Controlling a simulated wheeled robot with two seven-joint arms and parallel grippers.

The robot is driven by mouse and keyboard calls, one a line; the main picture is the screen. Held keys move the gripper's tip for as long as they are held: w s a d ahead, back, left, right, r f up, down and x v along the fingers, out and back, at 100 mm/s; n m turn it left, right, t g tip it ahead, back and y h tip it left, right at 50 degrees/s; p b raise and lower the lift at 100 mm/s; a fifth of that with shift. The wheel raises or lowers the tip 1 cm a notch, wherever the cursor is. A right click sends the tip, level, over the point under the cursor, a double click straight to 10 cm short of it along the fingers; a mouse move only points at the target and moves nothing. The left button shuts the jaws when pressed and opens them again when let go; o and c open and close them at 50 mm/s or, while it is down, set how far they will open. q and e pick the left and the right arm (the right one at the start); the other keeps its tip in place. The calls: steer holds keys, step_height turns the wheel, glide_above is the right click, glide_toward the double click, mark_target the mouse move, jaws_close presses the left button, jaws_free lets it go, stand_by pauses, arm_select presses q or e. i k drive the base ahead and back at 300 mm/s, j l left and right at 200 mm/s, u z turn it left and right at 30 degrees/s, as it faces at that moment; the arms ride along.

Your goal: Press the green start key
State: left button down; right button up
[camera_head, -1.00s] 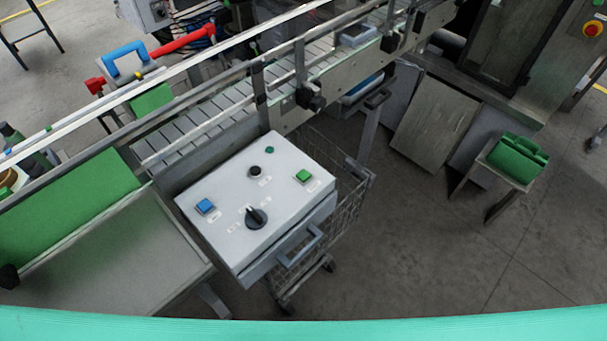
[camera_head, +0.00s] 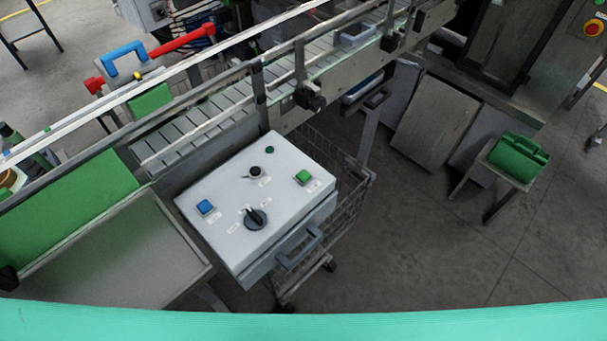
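Nothing covers the green key. Neither of my grippers is in view.
A conveyor (camera_head: 190,127) with metal rails runs behind the box. A grey tray table with a green panel (camera_head: 70,215) stands at left. A wire cart (camera_head: 345,185) is behind the box. A stool with a green object (camera_head: 517,158) stands right. Floor at lower right is clear.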

mark_target(302, 176)
steer(key=l+u, duration=0.15)
steer(key=l, duration=0.65)
steer(key=l+u, duration=0.15)
steer(key=l, duration=0.7)
steer(key=k+l+u, duration=0.15)
steer(key=l, duration=0.65)
